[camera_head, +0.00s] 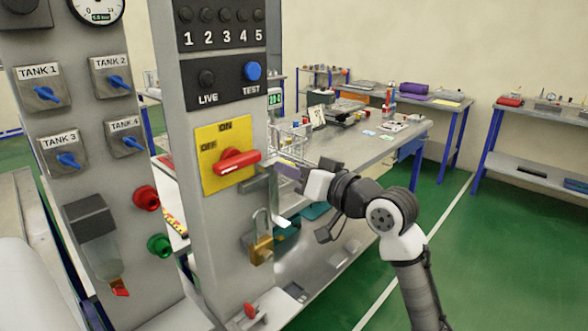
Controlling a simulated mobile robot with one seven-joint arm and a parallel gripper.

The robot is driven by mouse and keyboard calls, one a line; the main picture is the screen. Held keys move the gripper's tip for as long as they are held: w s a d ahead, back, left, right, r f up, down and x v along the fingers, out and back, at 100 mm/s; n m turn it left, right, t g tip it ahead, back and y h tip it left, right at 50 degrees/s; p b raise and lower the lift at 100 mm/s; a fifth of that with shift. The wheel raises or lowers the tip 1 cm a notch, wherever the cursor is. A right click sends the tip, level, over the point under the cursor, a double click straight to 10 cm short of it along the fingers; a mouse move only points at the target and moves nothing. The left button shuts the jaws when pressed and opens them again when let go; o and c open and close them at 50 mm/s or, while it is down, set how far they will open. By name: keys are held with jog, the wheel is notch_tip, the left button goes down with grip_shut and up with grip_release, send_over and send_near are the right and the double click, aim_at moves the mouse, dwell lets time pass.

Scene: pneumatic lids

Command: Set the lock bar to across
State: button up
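A red rotary handle (238,161) sits on a yellow ON/OFF plate (210,172) on the grey panel post. Just below and right of it is a short grey metal bar (257,182), which looks like the lock bar; its exact angle is hard to tell. A brass padlock (262,250) with a raised shackle hangs lower on the post. My gripper (287,171) is at the right edge of the post, close to the bar's right end. Its fingertips are small and partly merged with the background, so contact and finger opening cannot be told.
The left post carries blue tank valves (45,94), a red button (146,198) and a green button (160,246). A red knob (250,311) is low on the main post. A cluttered workbench (400,140) stands behind my arm. Green floor is open at right.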

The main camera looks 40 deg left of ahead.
grip_shut()
jog(key=shift+s+a, duration=0.15)
jog(key=shift+s, duration=1.2)
jog(key=shift+s+a, duration=0.1)
jog(key=shift+s, duration=1.25)
jog(key=shift+o, duration=1.5)
grip_release()
jog(key=shift+s, duration=0.1)
jog(key=shift+d, duration=0.1)
jog(key=d+b, duration=0.4)
jog(key=d, duration=0.9)
jog(key=shift+s+d, duration=0.3)
jog(key=shift+s, duration=0.15)
